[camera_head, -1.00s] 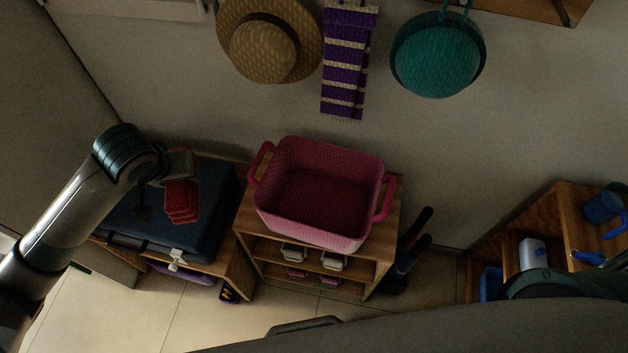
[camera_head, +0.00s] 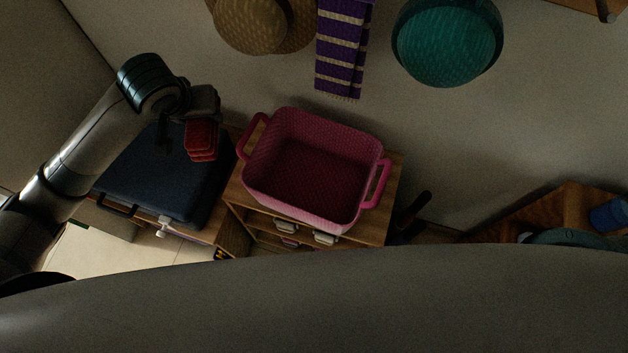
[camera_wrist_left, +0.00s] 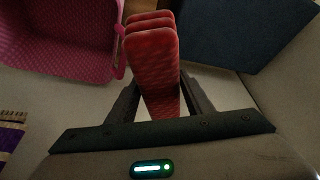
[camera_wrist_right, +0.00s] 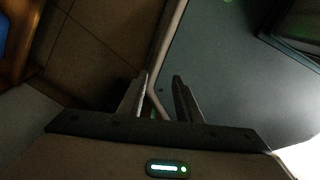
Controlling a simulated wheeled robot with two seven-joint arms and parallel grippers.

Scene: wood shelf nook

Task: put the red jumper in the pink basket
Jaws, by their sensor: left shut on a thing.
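The red jumper (camera_head: 201,140) is a small folded bundle held by my left gripper (camera_head: 196,116) above the dark blue case, to the left of the basket. In the left wrist view the jumper (camera_wrist_left: 152,62) sits between both fingers of my left gripper (camera_wrist_left: 158,103). The pink basket (camera_head: 350,222) stands upright on a wooden shelf unit, and its visible inside is empty. The basket's wall also shows at the upper left of the left wrist view (camera_wrist_left: 75,68). My right gripper (camera_wrist_right: 160,98) has its fingers apart with nothing between them.
A dark blue case (camera_head: 150,175) lies left of the wooden shelf unit (camera_head: 392,180). A straw hat (camera_head: 250,25), a purple striped scarf (camera_head: 341,50) and a teal hat (camera_head: 447,42) hang on the wall. Another wooden shelf (camera_head: 545,213) stands at the right.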

